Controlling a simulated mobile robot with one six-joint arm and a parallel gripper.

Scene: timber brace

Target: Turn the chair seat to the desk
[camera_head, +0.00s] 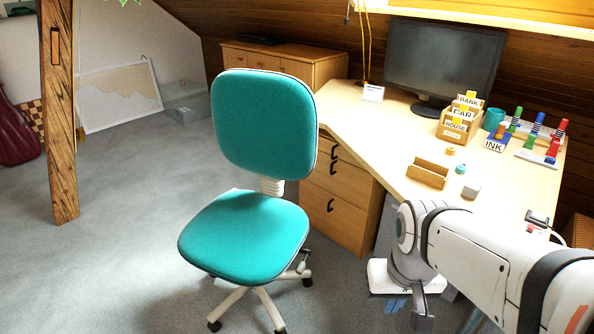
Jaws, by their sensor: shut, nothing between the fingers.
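A teal office chair stands left of the desk, with its padded seat (243,238) and upright backrest (263,118) on a pale five-star base with castors. The backrest rises at the far side of the seat, and the seat's front points toward the camera and lower left, not at the desk. The light wooden desk (400,160) runs along the right. My gripper (421,314) hangs low at the end of my white arm, in front of the desk. It looks shut and empty, right of the chair and apart from it. Its fingertips are small and partly unclear.
A drawer unit (335,200) stands under the desk, close behind the chair. A monitor (440,62), a card box (460,122), an open wooden tray (427,174) and a stamp rack (540,142) are on the desk. A timber post (60,120) stands left. Grey carpet (110,260) is clear left of the chair.

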